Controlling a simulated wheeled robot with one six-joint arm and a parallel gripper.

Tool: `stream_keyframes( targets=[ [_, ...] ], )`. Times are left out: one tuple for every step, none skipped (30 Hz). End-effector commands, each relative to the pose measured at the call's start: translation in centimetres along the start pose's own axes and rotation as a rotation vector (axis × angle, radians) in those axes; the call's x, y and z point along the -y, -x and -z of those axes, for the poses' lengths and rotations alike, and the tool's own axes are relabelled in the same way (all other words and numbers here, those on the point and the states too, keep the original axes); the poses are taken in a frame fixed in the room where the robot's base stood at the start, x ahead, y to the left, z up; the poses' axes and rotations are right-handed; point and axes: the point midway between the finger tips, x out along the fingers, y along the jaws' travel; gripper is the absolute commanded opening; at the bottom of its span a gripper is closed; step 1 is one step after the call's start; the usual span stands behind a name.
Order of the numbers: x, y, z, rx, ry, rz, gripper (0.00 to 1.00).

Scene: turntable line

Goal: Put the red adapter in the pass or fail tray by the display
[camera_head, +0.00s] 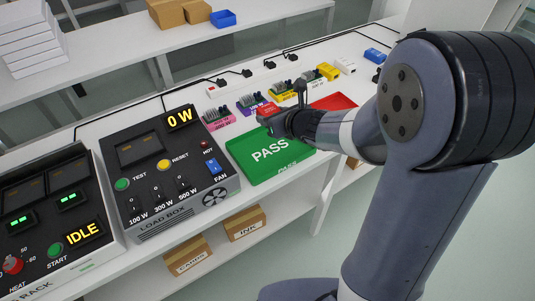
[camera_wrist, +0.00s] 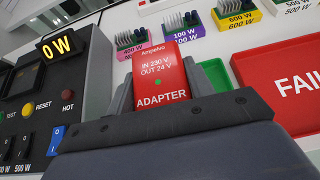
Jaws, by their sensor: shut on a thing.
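My gripper (camera_head: 275,121) is shut on the red adapter (camera_wrist: 160,78). The adapter's label reads Ampelvo, IN 230 V, OUT 24 V, ADAPTER, with a green dot below. In the head view a bit of the red adapter (camera_head: 267,109) shows above my gripper. The green PASS tray (camera_head: 243,172) lies just below and left of my gripper, and part of it shows behind the adapter in the wrist view (camera_wrist: 218,75). The red FAIL tray (camera_head: 337,101) is partly hidden behind my arm. It is at the right in the wrist view (camera_wrist: 262,68). Both trays look empty where visible.
The load box (camera_head: 165,170) with its display (camera_head: 179,118) reading 0 W stands left of the PASS tray. Another box reading IDLE (camera_head: 82,233) is farther left. Pink (camera_head: 217,122), purple and yellow resistor blocks line the bench behind the trays. Cartons sit on the lower shelf.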

Motion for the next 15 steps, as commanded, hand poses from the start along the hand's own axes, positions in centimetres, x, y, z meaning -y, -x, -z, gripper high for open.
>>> stream_keyframes(
  targets=[
    [-0.4,-0.3,0.1,0.002,0.007,-0.004,0.2],
    [-0.5,-0.6,0.4,0.0,0.007,-0.005,0.2],
    [-0.6,-0.9,1.0,-0.001,0.006,-0.006,0.2],
    [-0.7,-1.2,1.5,-0.002,0.007,-0.007,0.2],
    [-0.7,-1.5,2.1,-0.002,0.004,-0.007,0.2],
    [-0.6,-1.9,2.8,-0.003,0.003,-0.007,0.2],
    [-0.6,-2.1,3.3,-0.003,0.004,-0.007,0.2],
    [-0.6,-2.4,3.7,-0.003,0.004,-0.006,0.2],
    [-0.6,-2.6,4.2,-0.002,0.004,-0.006,0.2],
    [-0.6,-2.8,4.4,-0.001,0.005,-0.006,0.2],
    [-0.6,-2.9,4.6,0.0,0.005,-0.006,0.2],
    [-0.6,-3.0,4.8,0.0,0.006,-0.006,0.2],
    [-0.6,-3.1,5.0,0.0,0.006,-0.006,0.2],
    [-0.6,-3.3,5.3,-0.001,0.006,-0.006,0.2],
    [-0.6,-3.5,5.8,-0.001,0.005,-0.006,0.2]
  ],
)
